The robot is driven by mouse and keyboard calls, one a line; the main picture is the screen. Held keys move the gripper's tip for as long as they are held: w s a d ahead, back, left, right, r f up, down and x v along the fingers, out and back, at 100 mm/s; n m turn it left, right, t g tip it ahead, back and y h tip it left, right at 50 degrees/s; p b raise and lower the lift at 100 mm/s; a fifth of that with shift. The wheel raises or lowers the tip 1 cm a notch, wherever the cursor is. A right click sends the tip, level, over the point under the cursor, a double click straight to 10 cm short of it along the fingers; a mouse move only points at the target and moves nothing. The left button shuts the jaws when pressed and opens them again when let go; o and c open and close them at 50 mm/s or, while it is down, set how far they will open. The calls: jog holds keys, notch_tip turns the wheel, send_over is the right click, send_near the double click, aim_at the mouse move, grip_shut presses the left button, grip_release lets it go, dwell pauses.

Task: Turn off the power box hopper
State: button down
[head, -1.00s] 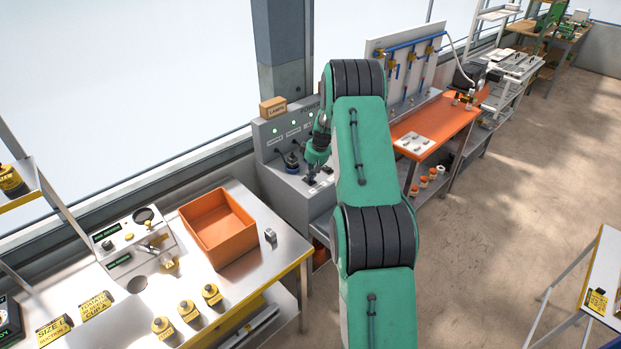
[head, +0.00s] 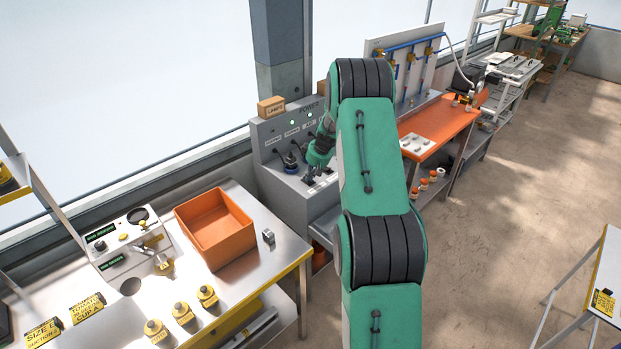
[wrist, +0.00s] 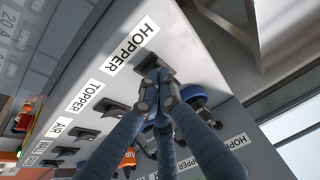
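The grey power box (head: 283,165) stands beyond the metal table in the head view, with a sloped panel of switches. In the wrist view, the dark switch (wrist: 152,66) sits beside the upper HOPPER label (wrist: 132,47). My gripper (wrist: 158,84) has its fingertips together at this switch and partly covers it. They look in contact or very close. I see nothing held between them. In the head view my gripper (head: 309,178) is low over the panel, partly hidden by my arm. Two green lamps (head: 292,123) show lit; the leftmost, above the hopper label, looks dark.
More switches, labelled TOPPER (wrist: 82,97) and AIR (wrist: 58,127), line up beside the hopper switch. A blue connector (wrist: 192,96) is close to my fingers. An orange bin (head: 215,229) stands on the metal table. An orange bench (head: 440,130) is to the right.

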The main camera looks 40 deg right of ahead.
jog(key=shift+w+r, duration=0.1)
jog(key=shift+w, duration=0.35)
jog(key=shift+r, duration=0.1)
jog(key=shift+s+r, duration=0.1)
jog(key=shift+r, duration=0.35)
jog(key=v, duration=0.3)
jog(key=shift+w+r+p, duration=0.2)
jog(key=shift+w+p, duration=0.05)
jog(key=shift+p, duration=0.15)
jog(key=s+r, duration=0.5)
jog(key=r, duration=0.2)
jog(key=shift+s+r+p, duration=0.4)
jog(key=shift+p, duration=0.05)
